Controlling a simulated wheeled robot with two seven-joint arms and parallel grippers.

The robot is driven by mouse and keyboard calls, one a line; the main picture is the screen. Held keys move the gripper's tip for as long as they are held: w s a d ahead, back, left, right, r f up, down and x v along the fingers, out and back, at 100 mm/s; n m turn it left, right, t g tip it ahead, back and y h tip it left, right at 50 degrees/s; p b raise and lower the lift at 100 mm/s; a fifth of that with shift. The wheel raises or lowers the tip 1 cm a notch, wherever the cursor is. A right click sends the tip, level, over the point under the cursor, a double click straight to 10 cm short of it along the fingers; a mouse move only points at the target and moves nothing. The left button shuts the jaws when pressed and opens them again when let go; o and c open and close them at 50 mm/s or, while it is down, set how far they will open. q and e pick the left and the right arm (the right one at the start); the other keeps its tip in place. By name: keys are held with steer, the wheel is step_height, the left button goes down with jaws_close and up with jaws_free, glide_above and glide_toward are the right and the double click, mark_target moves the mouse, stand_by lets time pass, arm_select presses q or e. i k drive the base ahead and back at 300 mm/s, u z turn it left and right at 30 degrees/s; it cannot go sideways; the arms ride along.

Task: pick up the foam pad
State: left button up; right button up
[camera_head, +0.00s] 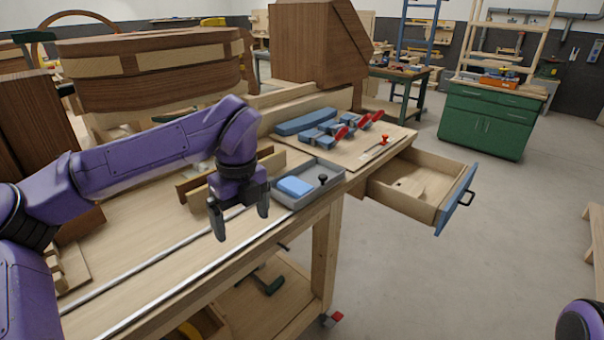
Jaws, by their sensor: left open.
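A small light-blue pad (295,187), which looks like the foam pad, lies flat in a shallow grey tray (325,190) near the front edge of the workbench. A dark-knobbed tool (323,180) stands beside it in the tray. My left gripper (240,222) is open and empty, pointing down over the bench edge. It is to the left of the tray and apart from the pad. My right gripper is not in view; only a bit of purple shows at the bottom right corner.
Wooden strips (215,184) stand left of the tray. Blue clamps with red handles (335,131) and a long blue block (303,122) lie on a board behind it. An open drawer (420,190) juts out at right. A large curved wooden form (150,65) stands at the back left.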

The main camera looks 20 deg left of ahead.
mark_target(292, 185)
steer(key=i, duration=0.95)
